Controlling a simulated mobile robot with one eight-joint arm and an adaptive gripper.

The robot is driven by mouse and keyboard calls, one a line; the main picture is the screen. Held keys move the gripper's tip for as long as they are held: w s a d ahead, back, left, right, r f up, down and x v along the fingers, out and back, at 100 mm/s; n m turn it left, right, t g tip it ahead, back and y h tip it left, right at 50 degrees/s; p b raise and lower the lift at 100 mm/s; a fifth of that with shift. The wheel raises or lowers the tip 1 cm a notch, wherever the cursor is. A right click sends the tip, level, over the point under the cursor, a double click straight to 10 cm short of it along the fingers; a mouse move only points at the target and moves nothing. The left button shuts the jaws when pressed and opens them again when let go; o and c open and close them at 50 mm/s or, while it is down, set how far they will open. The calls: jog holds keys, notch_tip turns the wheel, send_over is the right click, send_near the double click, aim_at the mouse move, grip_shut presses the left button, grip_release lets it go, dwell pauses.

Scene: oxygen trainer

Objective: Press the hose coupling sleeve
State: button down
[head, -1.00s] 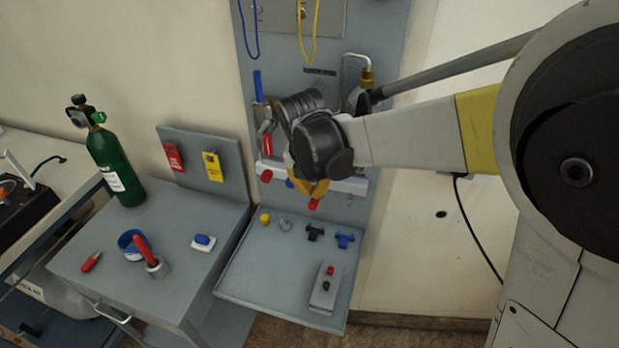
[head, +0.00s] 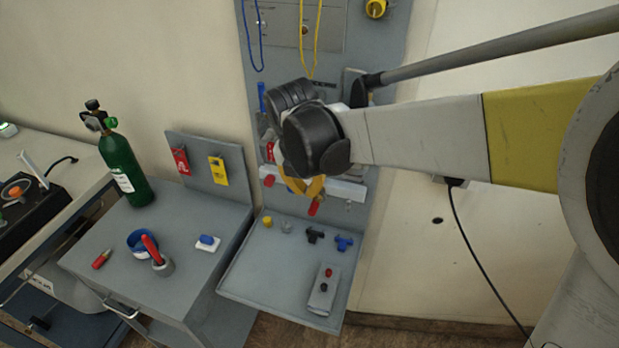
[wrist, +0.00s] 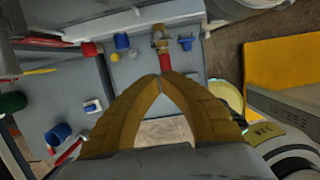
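My gripper shows in the wrist view (wrist: 160,80) with its two yellow fingers arched and their tips together. No object shows clearly between the tips. A brass fitting with a red lower part (wrist: 165,62) is just beyond the tips; I cannot tell whether they touch it, or which part is the sleeve. In the head view my gripper (head: 303,188) is in front of a white rail (head: 345,188) on the grey panel (head: 290,50). A red end (head: 316,206) shows just below the fingers. My wrist hides the middle of the panel.
A grey shelf (head: 262,285) below holds small yellow, black and blue fittings and a grey box (head: 324,291). Blue and yellow cords hang above.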

jog(key=v, duration=0.3)
jog(key=shift+s+r+p, duration=0.15)
jog(key=shift+r+p, duration=0.2)
jog(key=shift+p, duration=0.05)
jog(key=shift+d, duration=0.1)
jog(key=s+d+m+t, duration=0.1)
jog(key=s+d+m, duration=0.4)
jog(key=m, duration=0.5)
jog(key=s+d+r+m+t, duration=0.1)
jog(key=s+d+m, duration=0.4)
jog(key=m, duration=0.6)
jog(key=s+d+r+m+t+y, duration=0.1)
jog(key=s+d+m+t, duration=0.1)
jog(key=s+d+m, duration=0.3)
jog(key=d+m, duration=0.3)
jog(key=m, duration=0.3)
jog(key=shift+s+r+t, duration=0.2)
jog(key=shift+s+t, duration=0.1)
